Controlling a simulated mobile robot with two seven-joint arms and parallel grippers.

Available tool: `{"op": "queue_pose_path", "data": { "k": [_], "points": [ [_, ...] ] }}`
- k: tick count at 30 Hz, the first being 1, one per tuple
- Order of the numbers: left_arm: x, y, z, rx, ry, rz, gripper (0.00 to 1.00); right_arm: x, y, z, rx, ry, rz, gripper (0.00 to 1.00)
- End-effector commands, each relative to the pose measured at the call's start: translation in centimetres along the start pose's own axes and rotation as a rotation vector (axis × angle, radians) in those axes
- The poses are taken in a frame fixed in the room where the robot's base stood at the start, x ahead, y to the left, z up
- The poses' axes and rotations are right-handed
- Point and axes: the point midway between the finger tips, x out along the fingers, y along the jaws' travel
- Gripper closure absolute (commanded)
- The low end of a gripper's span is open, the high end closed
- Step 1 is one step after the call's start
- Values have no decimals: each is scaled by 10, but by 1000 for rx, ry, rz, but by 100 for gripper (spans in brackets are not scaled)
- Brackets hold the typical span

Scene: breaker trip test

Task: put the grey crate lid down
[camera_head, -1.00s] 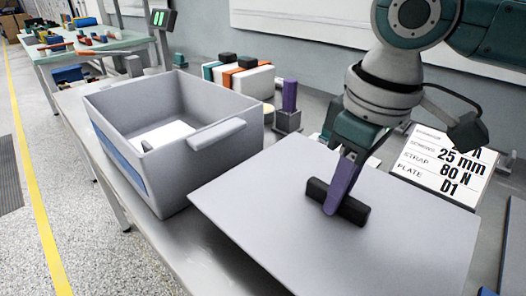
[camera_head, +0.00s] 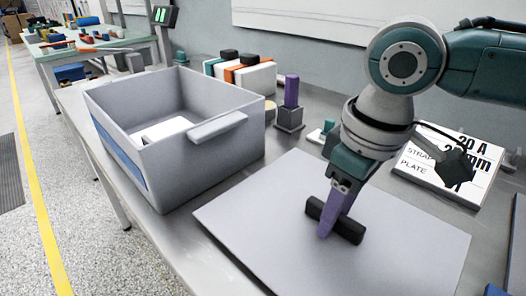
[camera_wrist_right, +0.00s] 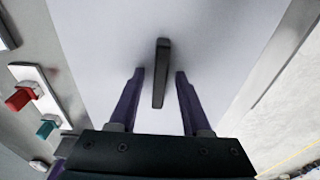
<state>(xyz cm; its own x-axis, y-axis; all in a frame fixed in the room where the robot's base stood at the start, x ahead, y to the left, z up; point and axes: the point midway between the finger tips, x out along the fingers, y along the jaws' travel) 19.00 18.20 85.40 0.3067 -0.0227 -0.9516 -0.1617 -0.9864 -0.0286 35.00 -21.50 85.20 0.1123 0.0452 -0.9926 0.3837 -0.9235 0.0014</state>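The grey crate lid (camera_head: 290,215) is a flat plate lying level, apparently on the bench top right of the grey crate (camera_head: 205,160). It carries a black bar handle (camera_head: 348,228); lid (camera_wrist_right: 215,60) and handle (camera_wrist_right: 160,72) also show in the right wrist view. My right gripper (camera_head: 333,222) points down at the handle with purple fingers. In the right wrist view the fingers of my right gripper (camera_wrist_right: 160,76) stand on both sides of the handle, with a visible gap on each side. The crate is open on top with a white block (camera_head: 165,132) inside. My left gripper is out of view.
A purple post on a grey base (camera_head: 289,105) and a white case with orange straps (camera_head: 240,75) stand behind. A printed sign (camera_head: 435,165) is behind my right arm.

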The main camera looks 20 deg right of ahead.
Motion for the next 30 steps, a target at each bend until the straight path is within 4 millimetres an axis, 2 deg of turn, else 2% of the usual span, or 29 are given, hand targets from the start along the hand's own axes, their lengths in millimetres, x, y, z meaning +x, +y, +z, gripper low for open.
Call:
{"op": "queue_pose_path", "data": {
  "k": [7, 10, 24, 27, 30],
  "points": [
    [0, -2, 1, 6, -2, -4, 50, -1, 0, 0, 0, 1, 1, 51],
    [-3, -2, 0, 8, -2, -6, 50, -10, 0, -1, -1, 2, 1, 51],
    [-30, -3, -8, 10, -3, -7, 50, -106, 0, -2, 1, 3, 0, 51],
    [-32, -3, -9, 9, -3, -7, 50, -117, 0, -1, 1, 2, 0, 51],
    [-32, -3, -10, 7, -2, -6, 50, -120, -4, -1, -8, 3, -5, 51]
  ]
}}
